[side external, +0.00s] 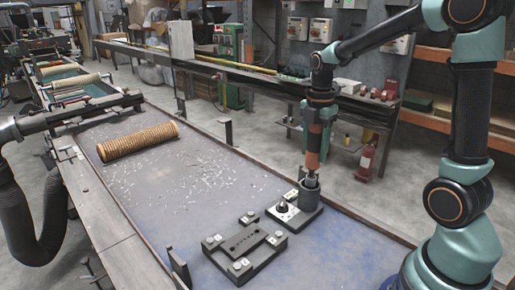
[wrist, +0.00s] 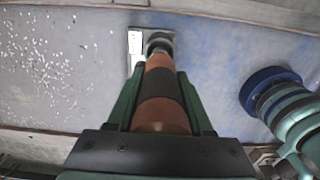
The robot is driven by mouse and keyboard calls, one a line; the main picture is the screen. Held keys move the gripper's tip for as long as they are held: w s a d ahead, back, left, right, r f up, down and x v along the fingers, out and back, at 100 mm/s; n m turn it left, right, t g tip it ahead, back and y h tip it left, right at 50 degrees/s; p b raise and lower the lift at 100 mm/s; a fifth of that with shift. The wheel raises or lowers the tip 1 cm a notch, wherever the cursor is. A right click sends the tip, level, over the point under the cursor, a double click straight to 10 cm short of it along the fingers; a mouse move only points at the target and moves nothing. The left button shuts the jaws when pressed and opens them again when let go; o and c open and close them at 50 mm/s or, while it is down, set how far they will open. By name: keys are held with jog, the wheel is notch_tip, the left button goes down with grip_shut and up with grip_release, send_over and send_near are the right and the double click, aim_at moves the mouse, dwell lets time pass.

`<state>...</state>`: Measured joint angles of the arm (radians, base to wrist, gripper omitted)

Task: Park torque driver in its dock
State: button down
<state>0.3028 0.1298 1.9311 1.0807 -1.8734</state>
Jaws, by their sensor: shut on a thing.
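The torque driver, an orange and black cylinder (side external: 314,150) with a metal nose, stands upright in the side view. My gripper (side external: 319,112) is shut on its upper body. The dock is a dark grey cup (side external: 309,196) on a small plate. The driver's nose is at the cup's mouth, with its lower end hidden by the rim; I cannot tell how deep it sits. In the wrist view, the driver (wrist: 160,104) lies between the two green fingers of my gripper (wrist: 160,85), its far end over the dock (wrist: 134,45).
A dark fixture block (side external: 244,250) with several light corner pads lies left of the dock. A black knob (side external: 282,207) stands on the dock plate. A brown mesh tube (side external: 138,142) lies at the far left of the table, with metal flakes scattered mid-table.

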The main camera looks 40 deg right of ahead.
aim_at(312, 173)
jog(key=shift+f, duration=3.8)
dwell(3.9)
jog(key=shift+c, duration=1.1)
grip_release()
